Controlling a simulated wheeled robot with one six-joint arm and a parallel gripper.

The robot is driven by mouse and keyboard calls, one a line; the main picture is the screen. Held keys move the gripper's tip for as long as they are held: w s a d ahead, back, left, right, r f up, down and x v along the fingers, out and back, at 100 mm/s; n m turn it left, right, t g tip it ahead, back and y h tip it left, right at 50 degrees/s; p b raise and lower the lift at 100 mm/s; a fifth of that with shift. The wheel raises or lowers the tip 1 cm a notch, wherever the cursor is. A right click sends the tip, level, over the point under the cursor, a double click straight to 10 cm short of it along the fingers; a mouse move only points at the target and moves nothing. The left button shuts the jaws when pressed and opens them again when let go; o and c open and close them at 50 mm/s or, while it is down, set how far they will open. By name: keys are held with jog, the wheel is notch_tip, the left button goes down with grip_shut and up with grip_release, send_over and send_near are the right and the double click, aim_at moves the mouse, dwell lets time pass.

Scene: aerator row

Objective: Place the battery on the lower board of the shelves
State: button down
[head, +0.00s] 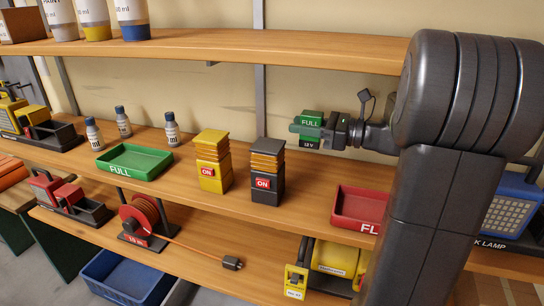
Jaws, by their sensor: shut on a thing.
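The battery (311,118) has a green top marked FULL and a dark lower part marked 12 V. My gripper (322,131) comes in from the right and is shut on the battery, holding it in the air above the middle board. The fingertips are partly hidden against the battery. The shelves have a top board (250,44), a middle board (310,190) and a lower board (205,262). The lower board's right part is hidden behind my arm.
Below are a cable reel (142,218) and yellow equipment (338,258). Free room lies between them, crossed by the reel's cable.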

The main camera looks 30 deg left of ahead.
notch_tip(320, 180, down, 8)
jog(key=shift+r+b, duration=0.1)
jog(key=shift+b, duration=0.9)
jog(key=c, duration=1)
grip_release()
jog(key=p+v, duration=0.1)
jog(key=v, duration=0.6)
jog(key=shift+d, duration=0.3)
jog(key=shift+a, duration=0.1)
